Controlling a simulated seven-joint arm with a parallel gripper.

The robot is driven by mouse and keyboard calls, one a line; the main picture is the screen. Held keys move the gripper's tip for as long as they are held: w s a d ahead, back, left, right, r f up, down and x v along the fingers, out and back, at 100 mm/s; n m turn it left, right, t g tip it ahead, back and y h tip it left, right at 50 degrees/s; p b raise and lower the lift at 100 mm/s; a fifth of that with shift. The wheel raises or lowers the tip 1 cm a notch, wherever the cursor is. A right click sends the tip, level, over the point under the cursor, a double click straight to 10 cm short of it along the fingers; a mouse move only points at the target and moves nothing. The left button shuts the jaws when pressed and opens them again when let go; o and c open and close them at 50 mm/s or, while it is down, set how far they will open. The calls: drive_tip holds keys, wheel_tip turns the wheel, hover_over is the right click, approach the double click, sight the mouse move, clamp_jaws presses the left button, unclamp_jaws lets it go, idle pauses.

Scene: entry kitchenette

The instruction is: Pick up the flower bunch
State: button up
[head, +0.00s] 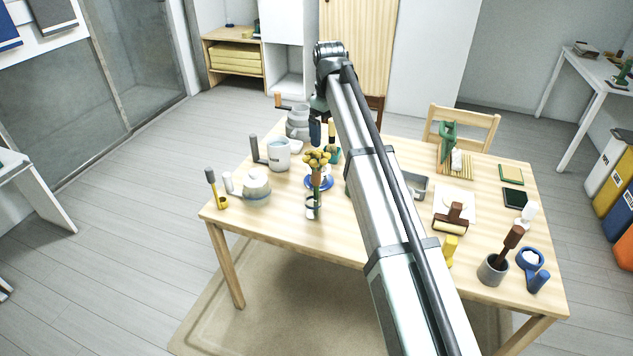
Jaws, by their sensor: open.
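The flower bunch (316,159) has yellow blooms above a narrow brownish lower part. It stands upright near the left-middle of the wooden table (275,222), in front of a blue round dish. A small pale, dark-rimmed holder (313,207) shows just below it; I cannot tell whether the stems are in it. My arm reaches over the table from the lower right. My gripper (321,112) hangs at its far end, above and behind the flowers in the picture, apart from them. It is open and looks empty; its fingertips are hard to make out against the dark items behind.
A white pot (279,154), a lidded cream pot (256,187) and a yellow-based brush (218,190) stand left of the flowers. A grey metal tray (416,184), a brown roller (452,218) and a grey cup (492,270) lie to the right. My arm hides the table's middle.

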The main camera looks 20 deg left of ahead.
sight(317, 151)
drive_tip(key=shift+n, duration=0.3)
drive_tip(key=a+f, duration=0.1)
drive_tip(key=f, duration=0.2)
drive_tip(key=a+f, duration=0.1)
drive_tip(key=f, duration=0.1)
drive_tip(key=shift+s+a+f, duration=0.1)
drive_tip(key=shift+a+f, duration=0.05)
drive_tip(key=shift+a, duration=0.2)
drive_tip(key=shift+a+f, duration=0.2)
drive_tip(key=shift+f, duration=1.2)
drive_tip(key=shift+a+f, duration=0.15)
drive_tip(key=shift+f, duration=1.25)
drive_tip(key=c, duration=1.1)
drive_tip(key=shift+r, duration=0.15)
